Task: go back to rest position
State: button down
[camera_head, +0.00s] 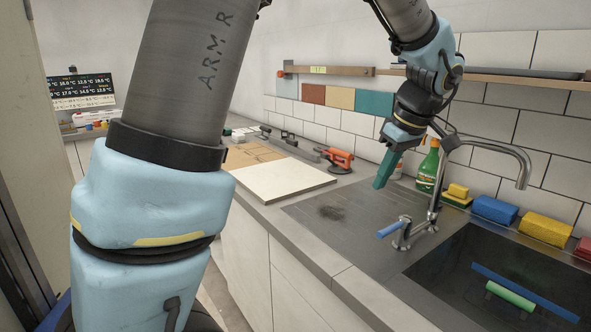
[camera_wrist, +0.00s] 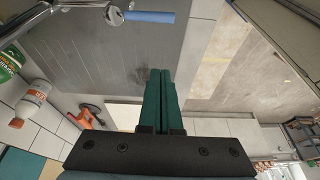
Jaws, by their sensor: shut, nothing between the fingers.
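My gripper (camera_head: 384,172) is above the grey drainboard beside the sink in the head view, pointing down. Its green fingers are together in the wrist view (camera_wrist: 161,76), with nothing between them. It is apart from the counter and from the tap. My arm reaches across the upper part of the head view, and its large near links hide part of the left side.
The tap (camera_head: 436,190) with a blue lever (camera_head: 394,227) stands right of my gripper. Behind are a green bottle (camera_head: 428,170) and sponges (camera_head: 495,210). The sink (camera_head: 460,285) lies at right. A pale board (camera_head: 280,180) and an orange tool (camera_head: 338,156) lie left.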

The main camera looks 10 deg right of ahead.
jog(key=s+a+f+m+h, duration=0.1)
jog(key=a+f+m, duration=0.2)
jog(key=a, duration=1.2)
jog(key=s+a+f+m+g+h, duration=0.1)
jog(key=a+f, duration=0.6)
jog(key=a, duration=0.8)
jog(key=s+m, duration=0.1)
jog(key=m, duration=0.1)
jog(key=shift+s+a+f+m+g, duration=0.15)
jog(key=shift+a+f+m+g, duration=0.15)
jog(key=shift+a+f, duration=0.1)
